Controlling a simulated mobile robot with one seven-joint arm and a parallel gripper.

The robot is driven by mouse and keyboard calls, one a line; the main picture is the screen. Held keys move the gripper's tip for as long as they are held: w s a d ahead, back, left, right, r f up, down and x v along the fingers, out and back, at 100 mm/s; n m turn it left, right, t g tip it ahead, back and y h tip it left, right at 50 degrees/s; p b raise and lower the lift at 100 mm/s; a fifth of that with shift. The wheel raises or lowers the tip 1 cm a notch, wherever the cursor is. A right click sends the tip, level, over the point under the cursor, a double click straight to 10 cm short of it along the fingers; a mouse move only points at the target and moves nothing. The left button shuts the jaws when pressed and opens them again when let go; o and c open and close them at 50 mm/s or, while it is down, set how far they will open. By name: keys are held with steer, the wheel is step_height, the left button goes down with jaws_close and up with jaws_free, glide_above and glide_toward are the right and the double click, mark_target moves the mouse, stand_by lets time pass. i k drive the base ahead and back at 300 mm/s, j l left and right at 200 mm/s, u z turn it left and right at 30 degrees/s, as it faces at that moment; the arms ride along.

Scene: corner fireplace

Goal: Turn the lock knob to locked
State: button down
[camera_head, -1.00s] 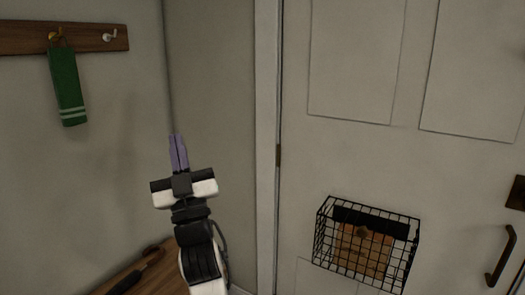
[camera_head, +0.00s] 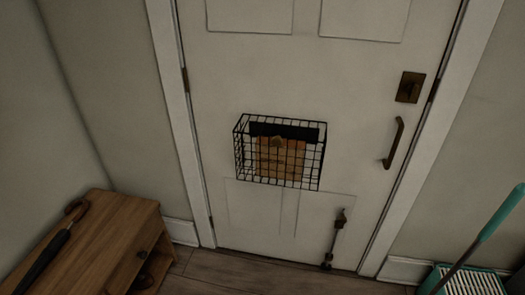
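The lock knob sits on a dark bronze plate (camera_head: 410,87) near the right edge of the white door (camera_head: 352,120). The knob itself is small and dark against the plate, and I cannot tell which way it is turned. A dark curved pull handle (camera_head: 393,143) is below the plate. My gripper is not in the current view.
A black wire basket (camera_head: 240,150) holding brown envelopes hangs on the door. A dark metal fitting (camera_head: 335,235) is low on the door. A wooden cabinet (camera_head: 120,235) with an umbrella (camera_head: 62,240) stands left. The floor before the door looks clear.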

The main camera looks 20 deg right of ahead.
mark_target(412, 90)
steer(key=z, duration=1.4)
steer(key=i+l+z, duration=0.2)
steer(key=i+l, duration=0.5)
